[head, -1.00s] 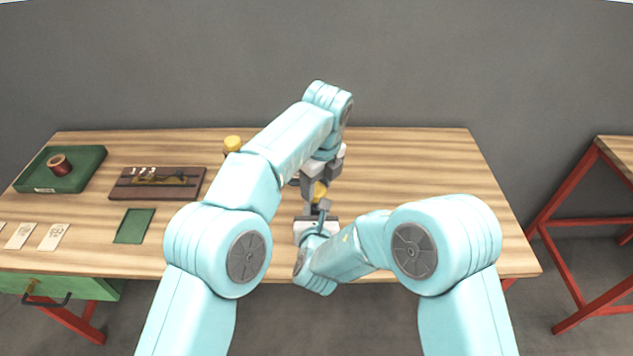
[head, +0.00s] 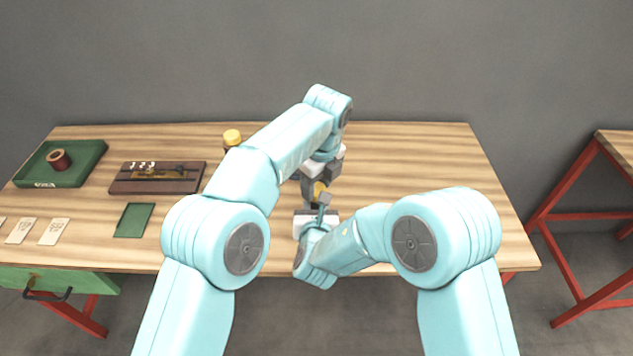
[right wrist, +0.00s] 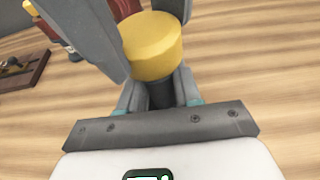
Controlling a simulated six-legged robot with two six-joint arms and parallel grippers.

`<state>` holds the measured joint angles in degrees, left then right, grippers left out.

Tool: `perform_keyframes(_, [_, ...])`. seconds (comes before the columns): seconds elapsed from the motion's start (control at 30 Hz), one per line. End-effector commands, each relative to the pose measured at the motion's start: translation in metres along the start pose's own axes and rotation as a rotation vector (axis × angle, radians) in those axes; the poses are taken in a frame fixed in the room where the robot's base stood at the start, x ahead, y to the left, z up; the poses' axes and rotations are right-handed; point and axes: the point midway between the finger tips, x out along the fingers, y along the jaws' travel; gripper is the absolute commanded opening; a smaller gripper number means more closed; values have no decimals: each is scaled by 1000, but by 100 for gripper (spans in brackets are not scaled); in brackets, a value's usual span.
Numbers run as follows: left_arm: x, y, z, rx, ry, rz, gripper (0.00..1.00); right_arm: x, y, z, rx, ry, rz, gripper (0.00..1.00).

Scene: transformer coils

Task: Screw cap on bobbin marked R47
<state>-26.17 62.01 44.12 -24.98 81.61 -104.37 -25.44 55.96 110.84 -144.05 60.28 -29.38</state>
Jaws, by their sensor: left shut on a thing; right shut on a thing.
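A yellow cap (head: 319,188) is near the middle of the table; it shows large in the right wrist view (right wrist: 152,45). My left gripper (head: 316,190) reaches down from above and is shut on the cap, its grey fingers at the cap's sides. My right gripper (right wrist: 160,92) is shut on a dark cylindrical body (right wrist: 161,94) directly under the cap, probably the bobbin. Cap and body are in line; whether the threads have engaged cannot be seen. No R47 marking is readable.
Another yellow-topped bobbin (head: 232,138) stands behind my left arm. At the left are a green tray (head: 88,178) with a copper-coloured spool (head: 59,159), a brown board (head: 125,186) marked 1 2 3, a green mat (head: 133,221) and paper cards (head: 54,232). The table's right side is clear.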

Motion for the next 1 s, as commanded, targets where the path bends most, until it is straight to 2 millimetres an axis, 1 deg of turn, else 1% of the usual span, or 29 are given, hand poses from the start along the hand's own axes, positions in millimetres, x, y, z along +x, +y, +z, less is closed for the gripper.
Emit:
perform_keyframes(0.53, [10, 0, -1, 0, 0, 0, 13, 0, 0, 1, 0, -1, 0, 0])
perform_keyframes(0.63, [10, 0, -1, 47, 1, -6, 13, 0, 0, 1, 0, -1, 0, 0])
perform_keyframes(0.67, [10, 0, -1, 83, 1, -10, 13, 0, 0, 1, 0, -1, 0, 0])
perform_keyframes(0.77, [10, 1, -1, 284, 1, -35, 13, 0, 0, 1, 0, -1, 0, 0])
perform_keyframes(0.9, [10, 2, 0, 643, 2, -80, 13, 0, 0, 1, 0, -1, 0, 0])
perform_keyframes(1.0, [10, 2, 0, 865, 1, -109, 13, 0, 0, 0, 0, -1, 0, 0])
